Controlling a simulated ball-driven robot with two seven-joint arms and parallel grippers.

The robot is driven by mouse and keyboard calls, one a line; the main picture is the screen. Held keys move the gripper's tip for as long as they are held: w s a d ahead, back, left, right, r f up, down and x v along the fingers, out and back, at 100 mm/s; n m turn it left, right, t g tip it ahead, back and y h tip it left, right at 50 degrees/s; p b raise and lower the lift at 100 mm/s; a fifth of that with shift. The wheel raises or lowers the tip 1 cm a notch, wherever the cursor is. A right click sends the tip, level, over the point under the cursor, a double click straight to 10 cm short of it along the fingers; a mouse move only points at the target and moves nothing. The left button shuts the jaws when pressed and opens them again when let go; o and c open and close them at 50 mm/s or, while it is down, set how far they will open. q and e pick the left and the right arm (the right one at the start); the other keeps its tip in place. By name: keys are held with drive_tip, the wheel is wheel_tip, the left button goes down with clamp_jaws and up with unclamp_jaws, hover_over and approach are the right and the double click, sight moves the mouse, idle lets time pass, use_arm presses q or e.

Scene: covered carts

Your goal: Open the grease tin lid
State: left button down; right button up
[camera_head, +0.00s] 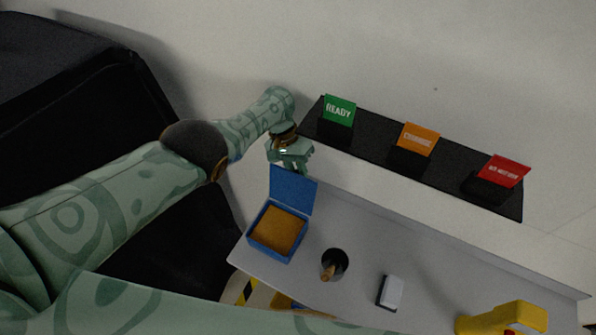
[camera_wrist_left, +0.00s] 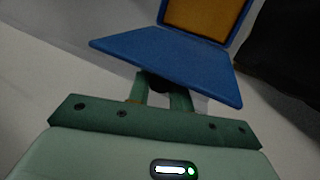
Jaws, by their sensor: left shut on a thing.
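The grease tin (camera_head: 277,232) is a blue box with orange-brown grease inside, near the left end of the grey cart top. Its blue lid (camera_head: 292,190) stands raised at the tin's back edge, so the tin is open. My left gripper (camera_head: 301,170) is at the lid's upper edge. In the left wrist view the fingers (camera_wrist_left: 164,98) are shut at the lid's edge, on a dark part partly hidden under the lid (camera_wrist_left: 170,62). The tin's orange inside (camera_wrist_left: 205,18) shows beyond it. My right gripper is not in view.
A black shelf (camera_head: 372,145) behind the cart top holds a green READY sign (camera_head: 339,109), an orange sign (camera_head: 418,138) and a red sign (camera_head: 503,171). A dark round cup (camera_head: 342,258), a small white-topped block (camera_head: 391,292) and a yellow object (camera_head: 507,317) lie to the tin's right.

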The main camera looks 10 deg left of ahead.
use_arm(q)
drive_tip(key=c, duration=1.3)
unclamp_jaws()
drive_tip(key=shift+s, duration=0.1)
drive_tip(key=shift+c, duration=0.2)
drive_tip(key=shift+r, duration=0.1)
drive_tip(key=p+v, duration=0.3)
drive_tip(key=v, duration=0.4)
drive_tip(key=shift+p, duration=0.3)
drive_tip(key=shift+a+r, duration=0.1)
drive_tip(key=shift+a, duration=0.05)
